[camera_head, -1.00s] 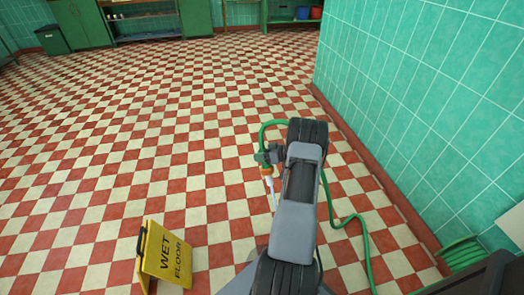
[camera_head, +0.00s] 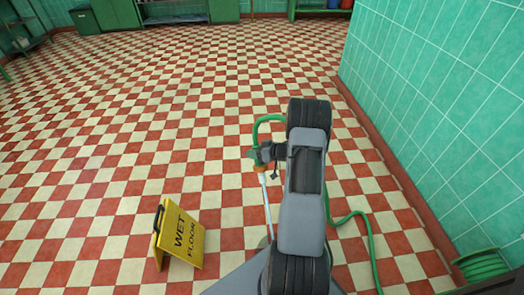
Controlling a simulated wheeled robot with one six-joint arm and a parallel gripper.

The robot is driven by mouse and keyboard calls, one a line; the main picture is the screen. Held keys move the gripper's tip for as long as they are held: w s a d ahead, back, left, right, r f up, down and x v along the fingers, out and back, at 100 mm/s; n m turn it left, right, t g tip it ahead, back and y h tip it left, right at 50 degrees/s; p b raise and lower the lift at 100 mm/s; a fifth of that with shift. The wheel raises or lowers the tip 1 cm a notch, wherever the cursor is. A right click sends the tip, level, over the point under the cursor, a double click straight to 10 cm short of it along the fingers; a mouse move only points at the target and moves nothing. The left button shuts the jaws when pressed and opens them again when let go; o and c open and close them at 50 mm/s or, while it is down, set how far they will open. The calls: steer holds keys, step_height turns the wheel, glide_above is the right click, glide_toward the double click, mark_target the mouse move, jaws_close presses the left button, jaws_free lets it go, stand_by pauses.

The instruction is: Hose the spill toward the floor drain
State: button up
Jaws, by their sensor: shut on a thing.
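My gripper (camera_head: 266,153) is shut on the green hose's (camera_head: 268,120) nozzle end, left of my arm. The orange nozzle (camera_head: 261,167) points down toward the floor. A thin pale streak (camera_head: 267,208) runs down from it; I cannot tell whether it is water or a slim lance. The hose loops above the gripper, passes behind my arm and trails over the floor at the right. No spill or floor drain can be made out; my arm hides part of the near floor.
A yellow wet floor sign (camera_head: 181,236) stands on the checkered floor, left of my arm. A green tiled wall (camera_head: 435,110) closes the right side, with a green hose reel (camera_head: 482,266) at its foot. Green cabinets (camera_head: 115,14) line the back.

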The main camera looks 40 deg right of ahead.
steer(key=w+a+b, duration=0.3)
steer(key=a, duration=0.8)
steer(key=s+a+p, duration=0.2)
steer(key=s+p, duration=0.1)
steer(key=s, duration=0.8)
steer(key=s+d+p, duration=0.1)
steer(key=s+d, duration=0.2)
steer(key=d, duration=0.8)
steer(key=s+d+p, duration=0.2)
steer(key=s+d, duration=0.1)
steer(key=d, duration=0.8)
steer(key=shift+d, duration=0.4)
